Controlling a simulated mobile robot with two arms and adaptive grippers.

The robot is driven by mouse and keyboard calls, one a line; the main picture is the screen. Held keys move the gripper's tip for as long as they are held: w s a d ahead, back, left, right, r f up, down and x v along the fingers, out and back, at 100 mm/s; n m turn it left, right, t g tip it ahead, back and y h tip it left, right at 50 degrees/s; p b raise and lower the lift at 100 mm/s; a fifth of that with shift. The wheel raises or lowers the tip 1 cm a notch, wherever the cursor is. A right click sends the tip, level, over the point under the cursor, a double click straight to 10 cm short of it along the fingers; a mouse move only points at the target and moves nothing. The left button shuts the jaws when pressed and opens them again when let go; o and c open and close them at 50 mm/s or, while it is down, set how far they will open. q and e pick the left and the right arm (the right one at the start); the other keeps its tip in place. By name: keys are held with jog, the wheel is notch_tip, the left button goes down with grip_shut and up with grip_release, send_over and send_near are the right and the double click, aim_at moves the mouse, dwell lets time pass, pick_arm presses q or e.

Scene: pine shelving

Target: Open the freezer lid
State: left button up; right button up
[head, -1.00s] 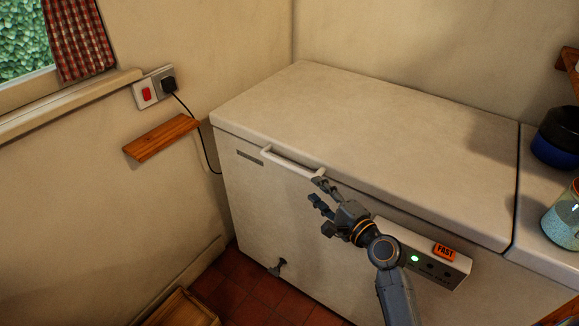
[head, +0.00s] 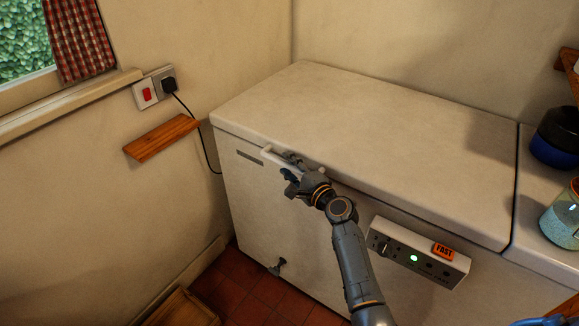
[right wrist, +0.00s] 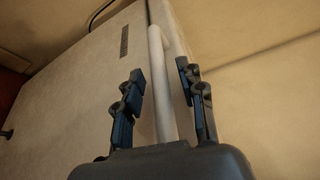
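The chest freezer (head: 270,205) stands in the corner with its cream lid (head: 370,130) down. A white bar handle (head: 270,155) runs along the lid's front edge. My right gripper (head: 288,166) is at the handle and hides its right part. In the right wrist view the handle (right wrist: 160,85) lies between the two open fingers of my right gripper (right wrist: 160,90), with a gap visible on both sides.
A control panel (head: 415,255) with a green light and an orange FAST label is on the freezer front. A blue and black pot (head: 556,138) and a mug (head: 565,218) stand on the surface at right. A small wooden shelf (head: 160,138) is on the left wall. The lid top is bare.

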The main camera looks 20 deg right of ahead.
jog(key=shift+c, duration=0.2)
grip_shut()
jog(key=shift+r, duration=0.1)
